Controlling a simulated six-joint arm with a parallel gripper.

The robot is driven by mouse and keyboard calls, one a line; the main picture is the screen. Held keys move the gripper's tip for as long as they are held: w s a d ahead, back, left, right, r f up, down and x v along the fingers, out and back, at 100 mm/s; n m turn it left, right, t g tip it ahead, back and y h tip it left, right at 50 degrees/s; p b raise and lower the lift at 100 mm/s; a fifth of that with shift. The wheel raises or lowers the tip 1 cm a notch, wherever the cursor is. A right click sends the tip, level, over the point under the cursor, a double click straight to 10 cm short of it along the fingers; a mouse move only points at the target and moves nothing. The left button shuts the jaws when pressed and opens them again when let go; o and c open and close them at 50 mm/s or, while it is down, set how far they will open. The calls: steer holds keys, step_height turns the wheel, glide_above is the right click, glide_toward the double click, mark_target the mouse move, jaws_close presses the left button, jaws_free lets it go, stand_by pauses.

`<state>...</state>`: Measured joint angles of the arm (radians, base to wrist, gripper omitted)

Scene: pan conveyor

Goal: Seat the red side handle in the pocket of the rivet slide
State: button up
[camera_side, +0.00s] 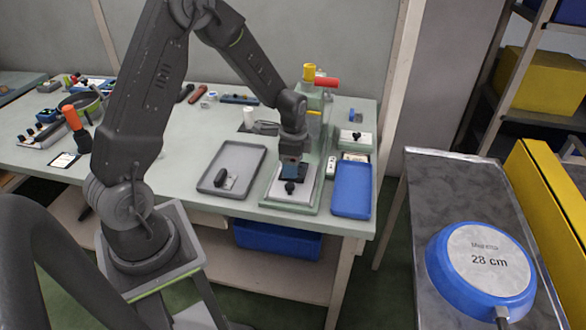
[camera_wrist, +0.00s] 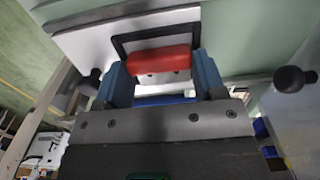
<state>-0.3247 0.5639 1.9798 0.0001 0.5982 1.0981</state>
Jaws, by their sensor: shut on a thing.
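The red side handle (camera_wrist: 160,62) is between the blue fingers of my gripper (camera_wrist: 161,75) in the wrist view. A black angular frame (camera_wrist: 155,36) stands right beyond it; I cannot tell whether this belongs to the handle or to the pocket. The rivet slide (camera_side: 275,188) is a pale plate with a black knob (camera_side: 290,187) in front of the green press. My gripper (camera_side: 291,167) points down just over the slide and is shut on the handle. The handle is hidden in the side view, so whether it touches the slide cannot be told.
The green press column with a red lever (camera_side: 326,82) and yellow cap (camera_side: 309,72) rises behind. A grey tray (camera_side: 211,168) with a dark part lies left, a blue tray (camera_side: 352,190) right. A blue pan (camera_side: 481,268) lies on the conveyor at right.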

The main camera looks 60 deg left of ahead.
steer(key=shift+c, duration=1.2)
steer(key=shift+r, duration=0.5)
steer(key=r, duration=0.3)
steer(key=shift+s+a+r, duration=0.3)
steer(key=shift+a+r, duration=0.1)
steer(key=s+a+r, duration=0.6)
steer(key=s+a, duration=0.1)
steer(key=shift+g+y, duration=0.6)
steer(key=w+d+f, duration=0.1)
steer(key=w+d, duration=0.1)
steer(key=w+d+f, duration=0.1)
steer(key=w+d, duration=0.2)
steer(key=w+d+f, duration=0.2)
steer(key=shift+w+d+f, duration=0.1)
steer(key=shift+w+d, duration=0.05)
steer(key=shift+d, duration=0.1)
steer(key=shift+f, duration=2.45)
steer(key=shift+f, duration=0.95)
